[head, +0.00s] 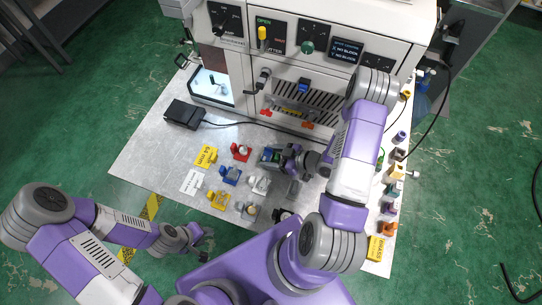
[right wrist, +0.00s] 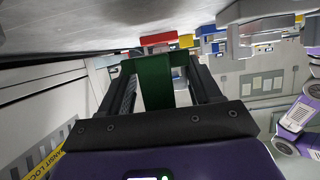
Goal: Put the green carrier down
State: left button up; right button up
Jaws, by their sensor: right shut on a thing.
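The green carrier (right wrist: 155,83) sits between the two dark fingers of my right gripper (right wrist: 160,85) in the right wrist view. The gripper is shut on it. In the head view my right gripper (head: 280,158) is over the middle of the metal table, and the carrier (head: 268,156) shows as a small dark green piece at its tips. I cannot tell whether the carrier touches the table. My left gripper (head: 203,242) hangs off the table's front left edge with nothing visible in it; its finger gap is too small to judge.
Red (head: 241,151), blue (head: 230,175), yellow (head: 217,199) and grey (head: 259,184) holders stand left of and in front of my right gripper. A white machine (head: 290,85) rises behind. A black box (head: 184,113) with a cable lies back left. Several small parts line the right edge.

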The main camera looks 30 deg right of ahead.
jog(key=shift+f+b, duration=0.35)
jog(key=shift+b, duration=0.05)
jog(key=shift+s+a+f, duration=0.15)
jog(key=shift+s+f, duration=0.05)
jog(key=shift+f, duration=0.05)
jog(key=o, duration=1.2)
jog(key=shift+f, duration=0.1)
jog(key=shift+c, duration=0.2)
jog(key=shift+w+r+p, duration=0.1)
jog(key=shift+r+p, duration=0.4)
jog(key=shift+r, duration=0.15)
jog(key=p+v, duration=0.1)
jog(key=v, duration=1.1)
jog(key=shift+w+r, duration=0.1)
